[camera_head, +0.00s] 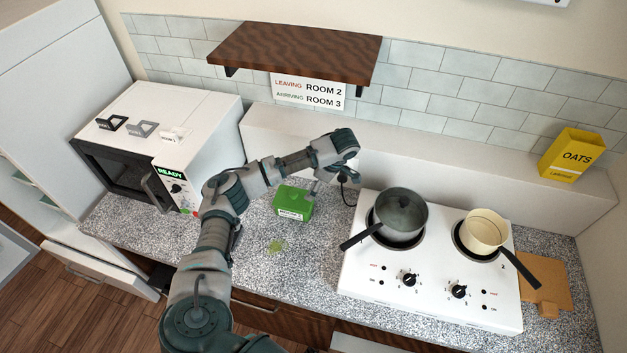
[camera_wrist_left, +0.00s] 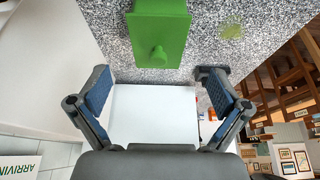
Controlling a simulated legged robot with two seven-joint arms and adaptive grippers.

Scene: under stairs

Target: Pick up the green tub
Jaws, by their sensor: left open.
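The green tub (camera_head: 293,200) stands on the speckled counter between the microwave and the hob, with a white label on its front. In the left wrist view the tub (camera_wrist_left: 160,22) is at the top centre, with a round green knob towards me. My left gripper (camera_head: 328,182) is just right of the tub and above the counter, partly hidden by its own wrist. In the left wrist view the left gripper (camera_wrist_left: 158,80) has its fingers wide apart and nothing between them. The tub lies beyond the fingertips, apart from them. My right gripper does not show.
A microwave (camera_head: 170,140) stands left on the speckled counter (camera_head: 330,270). A wooden shelf (camera_head: 295,52) hangs above. A green patch (camera_head: 276,246) marks the counter before the tub.

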